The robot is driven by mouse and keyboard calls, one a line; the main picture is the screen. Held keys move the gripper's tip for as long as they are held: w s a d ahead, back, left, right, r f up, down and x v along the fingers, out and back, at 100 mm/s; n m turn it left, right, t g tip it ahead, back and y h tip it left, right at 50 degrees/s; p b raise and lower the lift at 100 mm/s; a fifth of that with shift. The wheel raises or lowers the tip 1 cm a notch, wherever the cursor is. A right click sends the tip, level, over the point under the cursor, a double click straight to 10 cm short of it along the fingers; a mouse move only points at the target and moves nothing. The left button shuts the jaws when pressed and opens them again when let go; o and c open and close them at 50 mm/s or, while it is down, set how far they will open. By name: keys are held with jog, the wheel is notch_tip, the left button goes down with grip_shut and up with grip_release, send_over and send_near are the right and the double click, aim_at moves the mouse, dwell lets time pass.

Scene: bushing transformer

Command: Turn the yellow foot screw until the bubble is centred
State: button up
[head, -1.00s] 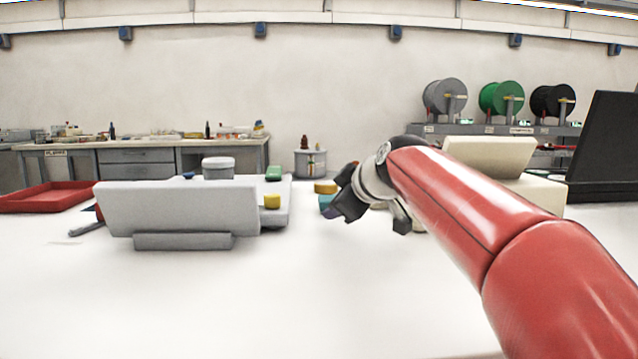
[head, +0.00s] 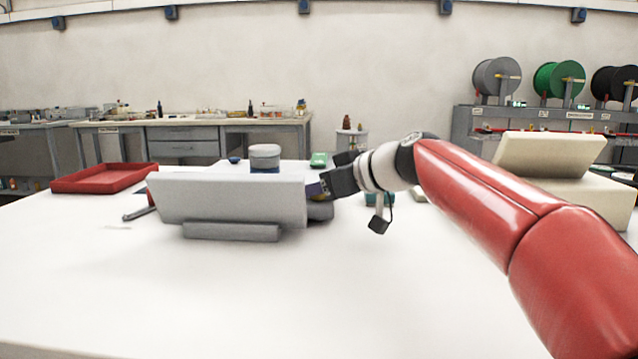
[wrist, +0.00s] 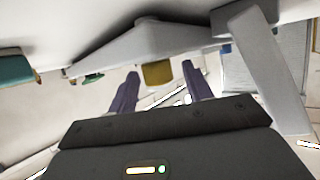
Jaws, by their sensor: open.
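The yellow foot screw (wrist: 157,73) hangs at the corner of a grey levelling plate (wrist: 150,42) in the wrist view. My gripper (wrist: 160,84) is open, with one dark finger on each side of the screw in that picture; I cannot tell whether either touches it. In the head view my gripper (head: 320,187) is at the plate's right corner, and the yellow screw is mostly hidden. A green foot screw (head: 319,159) shows at the back and a blue one (head: 235,160) at the back left. A round grey body (head: 265,152) stands on the plate. The bubble is not visible.
A tilted grey panel (head: 230,200) on a foot stands in front of the plate and hides much of it. A red tray (head: 103,178) is at the left, a cream console (head: 555,180) at the right. The front of the white table is clear.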

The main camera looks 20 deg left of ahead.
jog(key=shift+w+a+f, duration=0.1)
jog(key=shift+a, duration=0.1)
jog(key=c, duration=1)
jog(key=shift+o, duration=0.2)
jog(key=shift+f+m+t+h+b, duration=0.1)
jog(key=shift+m+t+h+b, duration=0.3)
jog(key=shift+m+t, duration=0.35)
jog(key=shift+m+t+h, duration=0.4)
jog(key=shift+m+t, duration=0.25)
